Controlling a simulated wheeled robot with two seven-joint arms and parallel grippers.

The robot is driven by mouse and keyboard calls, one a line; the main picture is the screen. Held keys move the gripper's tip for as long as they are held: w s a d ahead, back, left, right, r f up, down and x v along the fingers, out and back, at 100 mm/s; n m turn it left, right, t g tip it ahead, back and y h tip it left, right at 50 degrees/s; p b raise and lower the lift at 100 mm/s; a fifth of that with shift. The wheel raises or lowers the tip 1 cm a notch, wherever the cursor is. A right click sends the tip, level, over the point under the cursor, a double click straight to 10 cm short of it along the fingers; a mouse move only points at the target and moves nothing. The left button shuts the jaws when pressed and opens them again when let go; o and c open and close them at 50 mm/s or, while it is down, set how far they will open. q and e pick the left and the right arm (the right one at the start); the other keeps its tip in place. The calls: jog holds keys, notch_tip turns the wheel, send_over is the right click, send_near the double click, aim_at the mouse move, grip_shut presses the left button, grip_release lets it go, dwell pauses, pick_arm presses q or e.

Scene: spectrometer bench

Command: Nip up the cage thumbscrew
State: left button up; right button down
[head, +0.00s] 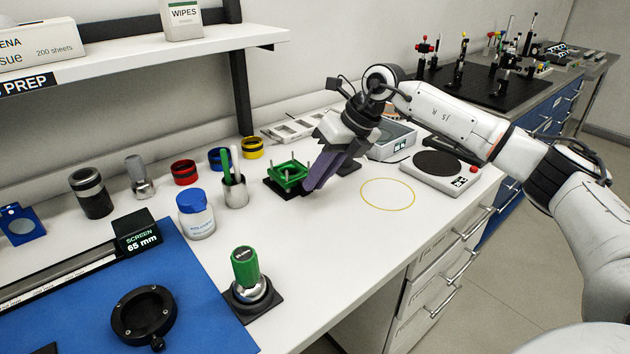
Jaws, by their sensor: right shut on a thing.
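The green cage (289,176) stands on a black base on the white bench, with several thin metal rods rising from it. My right gripper (308,188) reaches down from the upper right, its purple fingers tilted, with the tips at the cage's right side. It is shut at the spot of the cage thumbscrew. The fingers hide the thumbscrew, so its seating cannot be seen. My left gripper is out of view.
A green-handled tool (246,266) stands in front. Right of the gripper, a yellow circle (388,181) marks clear bench before a round-topped device (438,165).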

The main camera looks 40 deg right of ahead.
jog(key=y, duration=0.1)
jog(key=d+y, duration=0.1)
jog(key=y, duration=0.1)
jog(key=m+y, duration=0.1)
jog(key=y, duration=0.1)
jog(key=shift+w+d+f, duration=0.1)
jog(key=shift+d+f, duration=0.1)
jog(key=shift+f, duration=0.1)
dwell(0.5)
jog(key=c, duration=1.7)
grip_release()
jog(key=shift+c, duration=0.2)
jog(key=v, duration=1)
jog(key=shift+d+b, duration=0.15)
jog(key=shift+b, duration=0.25)
jog(key=shift+f, duration=0.1)
